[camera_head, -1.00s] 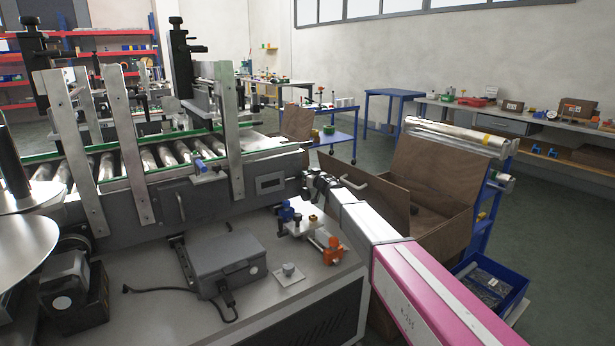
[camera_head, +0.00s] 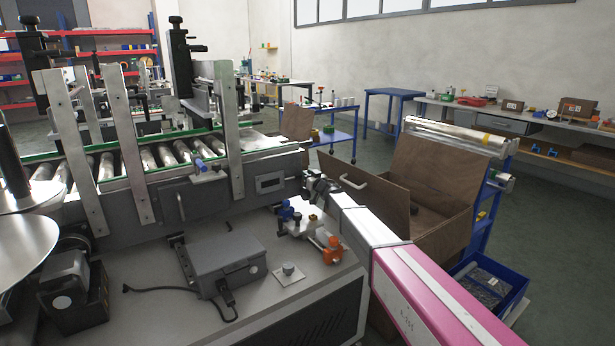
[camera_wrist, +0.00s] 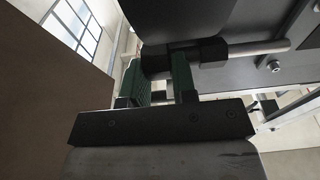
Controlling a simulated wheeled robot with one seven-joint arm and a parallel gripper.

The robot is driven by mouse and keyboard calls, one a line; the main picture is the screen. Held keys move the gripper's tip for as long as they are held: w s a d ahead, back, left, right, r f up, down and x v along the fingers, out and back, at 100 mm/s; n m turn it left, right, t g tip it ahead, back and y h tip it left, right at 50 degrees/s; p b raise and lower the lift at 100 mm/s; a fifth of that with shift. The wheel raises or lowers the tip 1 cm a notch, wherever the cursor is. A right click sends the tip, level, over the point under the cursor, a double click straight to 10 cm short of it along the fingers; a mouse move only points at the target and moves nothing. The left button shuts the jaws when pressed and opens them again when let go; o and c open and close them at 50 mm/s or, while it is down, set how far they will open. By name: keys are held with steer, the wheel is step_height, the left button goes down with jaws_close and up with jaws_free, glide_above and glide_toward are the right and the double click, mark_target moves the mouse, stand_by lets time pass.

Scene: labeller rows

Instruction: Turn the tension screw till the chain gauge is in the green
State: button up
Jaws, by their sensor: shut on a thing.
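The tension screw shows in the wrist view as a grey rod with a dark collar (camera_wrist: 213,52) and a dark head at its left end. My gripper (camera_wrist: 157,72) has its two green-padded fingers on either side of that head and is shut on it. In the head view my gripper (camera_head: 308,187) is at the right end of the conveyor's side, where the screw itself is hidden or too small to make out. A small framed window (camera_head: 271,183), perhaps the chain gauge, sits in the side plate just left of my gripper. Its reading is too small to tell.
The roller conveyor (camera_head: 150,203) runs left from my gripper. Below are a grey box (camera_head: 225,262) with a cable, a small knob on a plate (camera_head: 288,270), and orange and blue clamp parts (camera_head: 331,250). An open brown wooden box (camera_head: 430,205) stands close right of my arm.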

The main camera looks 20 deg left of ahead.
steer(key=o, duration=0.6)
steer(key=shift+o, duration=0.2)
steer(key=v, duration=1)
steer(key=shift+s+d, duration=0.25)
steer(key=shift+s, duration=0.05)
